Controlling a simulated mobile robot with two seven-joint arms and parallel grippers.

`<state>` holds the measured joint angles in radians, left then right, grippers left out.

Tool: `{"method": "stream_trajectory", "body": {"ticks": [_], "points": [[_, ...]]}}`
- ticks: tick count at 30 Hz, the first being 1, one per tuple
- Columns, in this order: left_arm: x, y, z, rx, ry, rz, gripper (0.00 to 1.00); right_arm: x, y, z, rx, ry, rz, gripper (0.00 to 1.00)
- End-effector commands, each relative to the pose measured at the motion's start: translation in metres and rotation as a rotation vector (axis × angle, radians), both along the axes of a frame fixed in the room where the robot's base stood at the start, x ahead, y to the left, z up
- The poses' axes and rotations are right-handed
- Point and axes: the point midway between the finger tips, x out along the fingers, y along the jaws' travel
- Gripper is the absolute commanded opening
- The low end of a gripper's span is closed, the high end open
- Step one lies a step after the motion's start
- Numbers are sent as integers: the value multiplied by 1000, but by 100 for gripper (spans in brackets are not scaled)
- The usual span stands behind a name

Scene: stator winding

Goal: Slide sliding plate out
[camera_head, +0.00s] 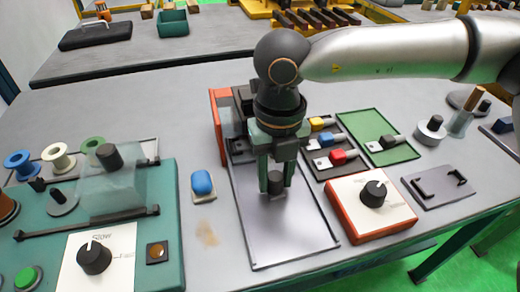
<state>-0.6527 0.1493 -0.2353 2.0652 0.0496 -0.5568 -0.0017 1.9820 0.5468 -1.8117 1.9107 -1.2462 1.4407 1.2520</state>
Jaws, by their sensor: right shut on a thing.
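The sliding plate (290,228) is a flat grey sheet with a dark rim, lying on the table and stretching toward the front edge. My right gripper (275,185) points down over the plate and is shut on its dark round knob (275,186). The back end of the plate meets a unit with a red side panel (220,125), partly hidden behind my gripper. My left gripper is not in view.
A red-edged box with a black dial (374,192) stands right of the plate. The teal winding machine (170,215) fills the left front. The table's front edge lies close to the plate's near end.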

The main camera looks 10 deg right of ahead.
Motion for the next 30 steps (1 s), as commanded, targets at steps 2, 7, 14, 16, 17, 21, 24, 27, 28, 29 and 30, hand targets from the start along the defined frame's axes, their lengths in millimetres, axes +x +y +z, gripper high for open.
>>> {"method": "stream_trajectory", "body": {"ticks": [2, 7, 14, 16, 17, 21, 24, 27, 28, 29, 30], "points": [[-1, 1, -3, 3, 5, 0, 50, -1, 0, 0, 0, 0, 0, 9], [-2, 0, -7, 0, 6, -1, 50, -9, 0, -1, 1, 1, 1, 9], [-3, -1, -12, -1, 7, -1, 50, -21, -1, -1, 1, 2, 1, 9], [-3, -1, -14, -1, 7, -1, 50, -24, -1, -1, 1, 1, 1, 9], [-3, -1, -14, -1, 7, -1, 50, -26, -1, -1, 1, 1, 1, 9], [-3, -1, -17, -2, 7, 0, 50, -33, -1, -1, 2, 1, 2, 9], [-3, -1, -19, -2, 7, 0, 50, -38, -1, -1, 2, 2, 0, 9], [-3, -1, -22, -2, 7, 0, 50, -43, -2, -1, 2, 1, 1, 9], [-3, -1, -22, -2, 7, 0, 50, -45, -2, -1, 2, 1, 1, 9], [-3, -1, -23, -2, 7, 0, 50, -46, -2, -1, 2, 1, 2, 9], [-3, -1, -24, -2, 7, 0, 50, -48, -2, -1, 2, 1, 1, 9]]}}
